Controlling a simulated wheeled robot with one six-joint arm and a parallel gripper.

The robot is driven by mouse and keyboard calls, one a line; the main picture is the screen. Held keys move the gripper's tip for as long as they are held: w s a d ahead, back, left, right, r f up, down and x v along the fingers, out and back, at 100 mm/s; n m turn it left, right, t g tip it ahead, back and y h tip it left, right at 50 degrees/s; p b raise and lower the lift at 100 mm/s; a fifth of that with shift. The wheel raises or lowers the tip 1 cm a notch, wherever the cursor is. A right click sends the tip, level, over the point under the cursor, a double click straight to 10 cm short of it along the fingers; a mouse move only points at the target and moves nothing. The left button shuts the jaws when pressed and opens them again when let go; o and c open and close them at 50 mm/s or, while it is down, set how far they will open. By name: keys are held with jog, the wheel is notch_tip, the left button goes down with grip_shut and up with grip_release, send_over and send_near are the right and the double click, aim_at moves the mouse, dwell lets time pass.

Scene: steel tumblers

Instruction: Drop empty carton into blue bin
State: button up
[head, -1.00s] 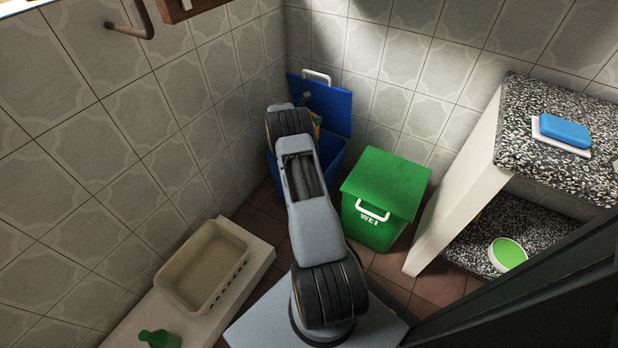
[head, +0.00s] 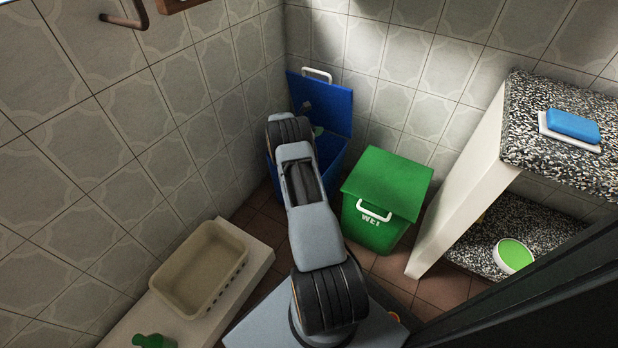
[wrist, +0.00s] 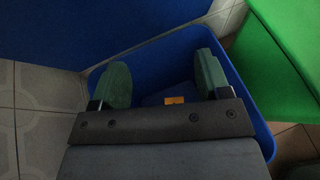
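The blue bin (head: 335,160) stands in the far corner with its lid (head: 330,103) raised against the wall. In the wrist view the bin's rim (wrist: 240,95) surrounds my gripper (wrist: 163,80). Its two green-padded fingers are wide apart with nothing held between them, over the bin's mouth. A small orange patch (wrist: 175,100) shows down inside the bin between the fingers; it looks like part of the carton, the rest being dark or hidden. In the head view my arm hides most of the gripper, and one green finger (head: 318,131) shows at the bin.
A green bin (head: 385,195) with its lid shut stands close right of the blue bin. A beige basket (head: 200,270) sits on a ledge at left. A stone-topped shelf unit (head: 540,130) stands at right, holding a blue sponge (head: 573,125). Tiled wall is close at left.

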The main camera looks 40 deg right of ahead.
jog(key=shift+o, duration=0.7)
jog(key=p+v, duration=0.4)
jog(key=v, duration=0.9)
jog(key=shift+a+p, duration=0.35)
jog(key=shift+r, duration=0.1)
